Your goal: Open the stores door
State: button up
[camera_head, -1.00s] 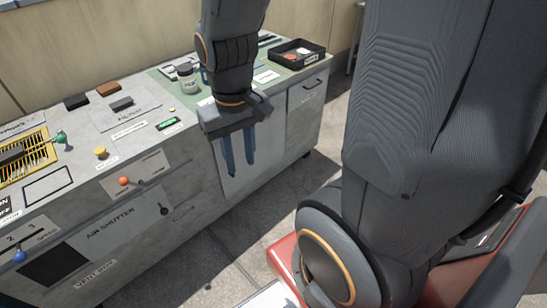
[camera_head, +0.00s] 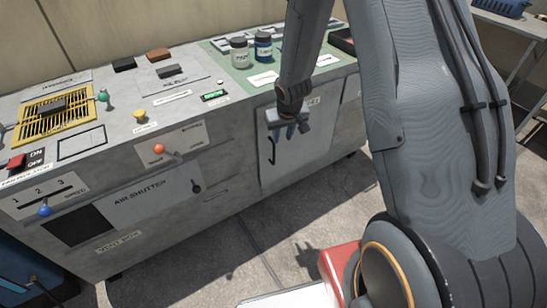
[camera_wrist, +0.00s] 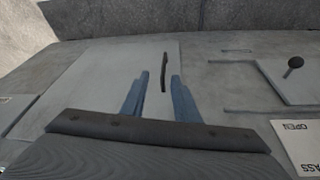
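The stores door (camera_head: 264,168) is a pale grey panel in the cabinet front, and it looks shut. Its label is mostly hidden behind my arm. A dark upright bar handle (camera_head: 271,148) is on the door's left part. My gripper (camera_head: 290,131) is in front of the upper door, just right of the handle in the head view. In the wrist view, its blue fingers (camera_wrist: 159,95) are apart with nothing held. The handle (camera_wrist: 164,72) shows beyond the fingertips, between their lines. I see no contact with it.
To the door's left are an air shutter panel (camera_head: 140,210) and an orange-knobbed lever (camera_head: 159,149). Two jars (camera_head: 263,46) stand on the green mat above. Concrete floor (camera_head: 225,265) in front of the cabinet is clear.

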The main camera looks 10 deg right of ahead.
jog(key=b, duration=0.1)
send_over(274, 151)
jog(key=s, duration=0.3)
notch_tip(274, 151, down, 7)
jog(key=shift+t+y, duration=0.3)
jog(key=shift+t, duration=0.1)
jog(key=x, duration=0.4)
jog(key=b+x, duration=0.1)
jog(key=x, duration=0.3)
jog(key=shift+w+d+f, duration=0.2)
jog(key=shift+w+d, duration=0.05)
grip_shut()
